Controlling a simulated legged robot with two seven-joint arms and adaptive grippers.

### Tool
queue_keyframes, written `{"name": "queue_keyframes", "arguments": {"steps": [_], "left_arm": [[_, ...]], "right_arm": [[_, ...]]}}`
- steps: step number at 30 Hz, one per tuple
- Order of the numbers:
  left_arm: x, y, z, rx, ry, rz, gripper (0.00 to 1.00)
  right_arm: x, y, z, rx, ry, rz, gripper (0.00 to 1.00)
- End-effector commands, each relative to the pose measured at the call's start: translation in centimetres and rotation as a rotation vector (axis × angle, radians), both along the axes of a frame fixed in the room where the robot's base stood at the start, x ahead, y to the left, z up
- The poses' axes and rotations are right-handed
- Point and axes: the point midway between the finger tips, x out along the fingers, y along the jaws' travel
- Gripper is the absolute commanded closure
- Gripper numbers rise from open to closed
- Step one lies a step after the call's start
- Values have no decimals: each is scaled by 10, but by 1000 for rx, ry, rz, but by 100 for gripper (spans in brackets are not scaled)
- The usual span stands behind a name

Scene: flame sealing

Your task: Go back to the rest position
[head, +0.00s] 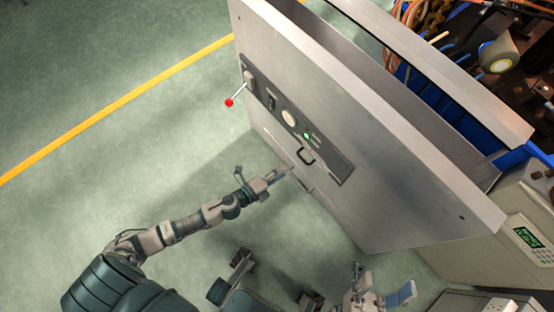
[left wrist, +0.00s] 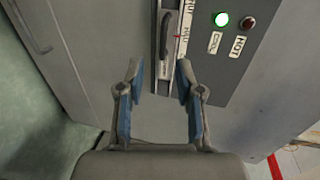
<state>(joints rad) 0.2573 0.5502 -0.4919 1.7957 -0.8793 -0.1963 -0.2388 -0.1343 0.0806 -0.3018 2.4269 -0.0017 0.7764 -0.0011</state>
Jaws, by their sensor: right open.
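My left gripper (head: 280,176) is in front of the grey metal cabinet (head: 400,170), near the lower edge of its dark control panel (head: 325,155). In the left wrist view the left gripper (left wrist: 160,82) has its blue-padded fingers apart with nothing between them. A dark handle (left wrist: 170,35) stands beyond the fingertips, and I see no contact with it. My right gripper (head: 382,287) is at the bottom of the head view, below the cabinet's lower edge, with its fingers apart and empty.
A red-knobbed lever (head: 230,102) sticks out from the cabinet's left side. A lit green lamp (left wrist: 221,19) and a red lamp (left wrist: 248,23) are on the panel. A keypad box (head: 525,235) stands at the right. The green floor at left is clear, with a yellow line (head: 120,110).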

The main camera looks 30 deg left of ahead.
Motion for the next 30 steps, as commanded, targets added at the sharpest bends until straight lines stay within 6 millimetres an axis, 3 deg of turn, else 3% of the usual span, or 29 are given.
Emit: {"name": "queue_keyframes", "arguments": {"steps": [6, 23, 26, 29, 30], "left_arm": [[-13, 5, 2, 0, 1, 0, 64], [-13, 2, 4, -11, 1, -4, 64], [-21, -18, 14, -103, 6, -37, 64], [-39, -58, 46, -325, 11, -109, 64], [-49, -77, 67, -445, 8, -150, 64]], "right_arm": [[0, 0, 0, 0, 1, 0, 32], [2, 0, -1, 0, 2, 0, 32], [0, 0, 0, 0, 1, 0, 32], [0, 0, 0, 0, 1, 0, 32], [0, 0, 0, 1, 1, 0, 32]]}}
